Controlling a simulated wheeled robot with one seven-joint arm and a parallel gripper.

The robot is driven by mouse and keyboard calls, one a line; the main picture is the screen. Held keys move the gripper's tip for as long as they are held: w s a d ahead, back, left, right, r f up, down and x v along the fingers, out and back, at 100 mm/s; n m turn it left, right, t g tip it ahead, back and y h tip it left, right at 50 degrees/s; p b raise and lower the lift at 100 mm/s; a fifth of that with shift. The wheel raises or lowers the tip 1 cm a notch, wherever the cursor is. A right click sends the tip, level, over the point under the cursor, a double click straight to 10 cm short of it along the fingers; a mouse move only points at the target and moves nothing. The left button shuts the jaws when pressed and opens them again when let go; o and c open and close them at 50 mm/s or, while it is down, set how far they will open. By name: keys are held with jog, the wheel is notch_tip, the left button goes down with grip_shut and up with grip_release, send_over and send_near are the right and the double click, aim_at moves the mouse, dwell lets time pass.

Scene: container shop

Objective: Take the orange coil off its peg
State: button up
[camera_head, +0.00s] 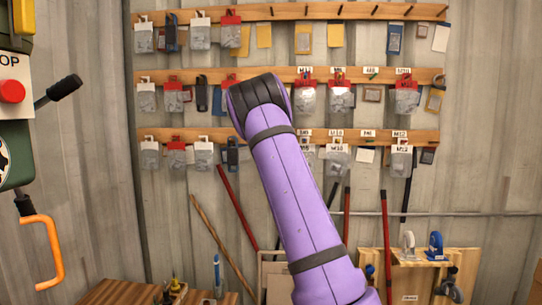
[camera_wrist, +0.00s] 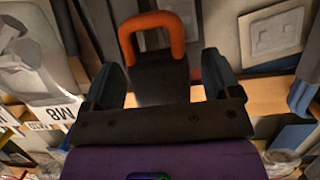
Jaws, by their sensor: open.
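In the wrist view my gripper (camera_wrist: 161,66) is open, with one dark finger on each side. Between and beyond the fingers is a thick orange loop (camera_wrist: 151,22), an upside-down U above a dark block (camera_wrist: 160,76). It is the only orange loop in this view; I cannot tell if it is the coil, and no peg shows clearly at it. Whether the fingers touch it is unclear. In the head view my purple arm rises to the wall racks, and its black joint hides my gripper and what is in front of it.
Three wooden peg rails (camera_head: 290,12) on the wall carry several bags and cards. Bags labelled M8 (camera_wrist: 65,112) hang left of my gripper. At far left of the head view is a control box (camera_head: 15,100) with an orange hook-shaped handle (camera_head: 50,272). Long poles (camera_head: 386,240) lean below.

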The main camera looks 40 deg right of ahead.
jog(key=shift+w+d, duration=0.15)
jog(key=c, duration=1.1)
jog(key=shift+r, duration=0.35)
jog(key=shift+r, duration=0.1)
jog(key=shift+s+a+r, duration=0.2)
jog(key=shift+s+a, duration=0.25)
jog(key=shift+a, duration=0.05)
jog(key=shift+s+a+f, duration=0.15)
jog(key=shift+s+a, duration=0.9)
jog(key=shift+a, duration=0.15)
